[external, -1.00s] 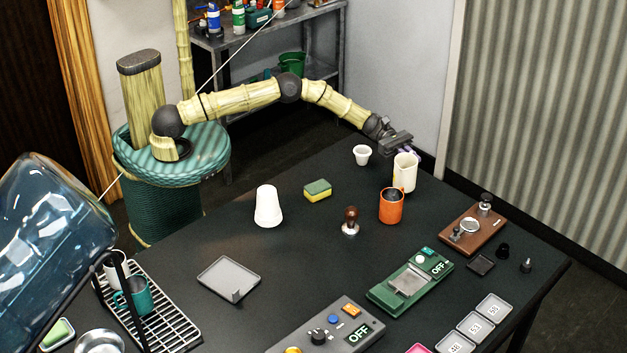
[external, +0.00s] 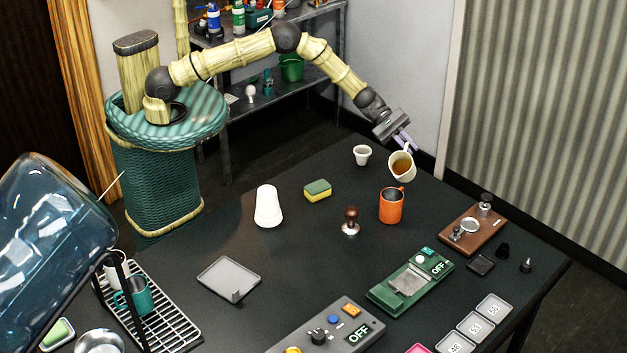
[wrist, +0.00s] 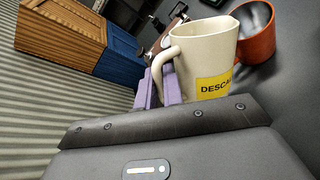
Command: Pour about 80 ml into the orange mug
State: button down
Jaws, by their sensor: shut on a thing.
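The orange mug (external: 391,207) stands upright on the dark table; its interior looks dark and its fill cannot be told. My gripper (external: 408,144) is shut on the handle of a cream jug (external: 399,175), just behind the mug. The jug is tilted in the external view, and amber-brown liquid (external: 402,166) shows inside it. No stream is visible. In the wrist view the purple fingers (wrist: 163,88) hold the handle of the jug (wrist: 206,62), which bears a yellow label reading "DESCA…". The orange mug (wrist: 258,40) is beside and beyond it.
A small white cup (external: 362,154) stands behind the jug.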

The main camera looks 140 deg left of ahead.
aim_at(407, 143)
jog(key=shift+w+d+m, duration=0.2)
jog(key=shift+d+m, duration=0.1)
jog(key=shift+w+d+r+m+g+y+p, duration=0.1)
jog(key=shift+d+r+m+g+y+p, duration=0.3)
jog(key=shift+p, duration=0.4)
jog(key=shift+w+d+r+y+p, duration=0.1)
jog(key=shift+r+y+p, duration=0.2)
jog(key=shift+r+p, duration=0.1)
jog(key=shift+w+d+r+m+g, duration=0.1)
jog(key=shift+d+r+m+g, duration=0.2)
jog(key=shift+m, duration=0.1)
jog(key=shift+d+r+y, duration=0.1)
jog(key=shift+r+y, duration=0.15)
jog(key=shift+y, duration=0.15)
jog(key=shift+w+d+r+m+g+y+p, duration=0.3)
jog(key=shift+d+r+m+g+y, duration=0.1)
jog(key=shift+d+r+m, duration=0.25)
dwell(1.3)
jog(key=shift+w+d+f+b, duration=0.1)
jog(key=shift+f+b, duration=0.1)
jog(key=shift+b, duration=0.3)
jog(key=shift+r, duration=0.1)
